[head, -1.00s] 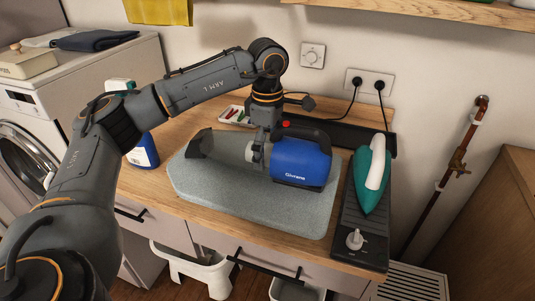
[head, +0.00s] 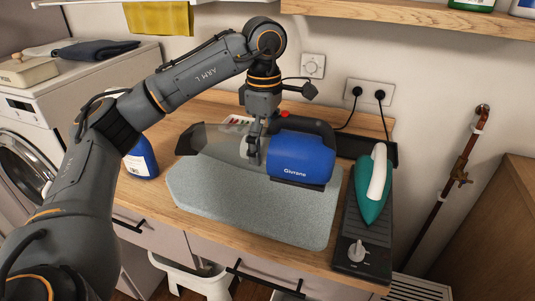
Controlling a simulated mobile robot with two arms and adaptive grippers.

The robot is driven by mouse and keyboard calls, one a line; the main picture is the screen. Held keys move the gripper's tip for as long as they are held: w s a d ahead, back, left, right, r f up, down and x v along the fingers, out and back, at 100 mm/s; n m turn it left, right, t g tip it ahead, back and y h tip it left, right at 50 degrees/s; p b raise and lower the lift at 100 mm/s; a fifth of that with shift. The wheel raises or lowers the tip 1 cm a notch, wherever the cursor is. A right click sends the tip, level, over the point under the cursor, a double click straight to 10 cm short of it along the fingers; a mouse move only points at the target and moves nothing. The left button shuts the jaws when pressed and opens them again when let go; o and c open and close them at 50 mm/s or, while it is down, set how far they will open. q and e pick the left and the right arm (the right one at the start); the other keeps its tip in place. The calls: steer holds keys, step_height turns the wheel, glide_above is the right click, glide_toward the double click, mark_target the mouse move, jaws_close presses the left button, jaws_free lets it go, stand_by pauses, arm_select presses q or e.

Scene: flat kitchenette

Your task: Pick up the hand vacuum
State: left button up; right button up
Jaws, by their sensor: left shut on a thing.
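The hand vacuum (head: 303,157) has a blue body with a black handle and a grey see-through nozzle that points left. It is in the head view, held above the grey pad (head: 250,208) on the wooden counter. My left gripper (head: 254,152) comes down from above and is shut on the vacuum around where the nozzle meets the blue body. The far finger is partly hidden behind the vacuum. My right gripper is not in view.
A green and white iron (head: 372,187) stands on a dark board (head: 362,238) at the right. A blue bottle (head: 140,158) stands left of the pad. A small tray (head: 237,121) and a wall socket (head: 370,92) are behind. A wooden shelf (head: 400,18) overhangs the back.

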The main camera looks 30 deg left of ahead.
arm_select(q)
steer(key=s+r, duration=0.1)
steer(key=r, duration=0.1)
steer(key=s+d+r, duration=0.1)
steer(key=s+r, duration=0.1)
steer(key=shift+s+p, duration=0.1)
steer(key=shift+p, duration=0.25)
steer(key=s+d+r, duration=0.2)
steer(key=s+r, duration=0.1)
steer(key=s, duration=0.5)
steer(key=shift+d, duration=0.2)
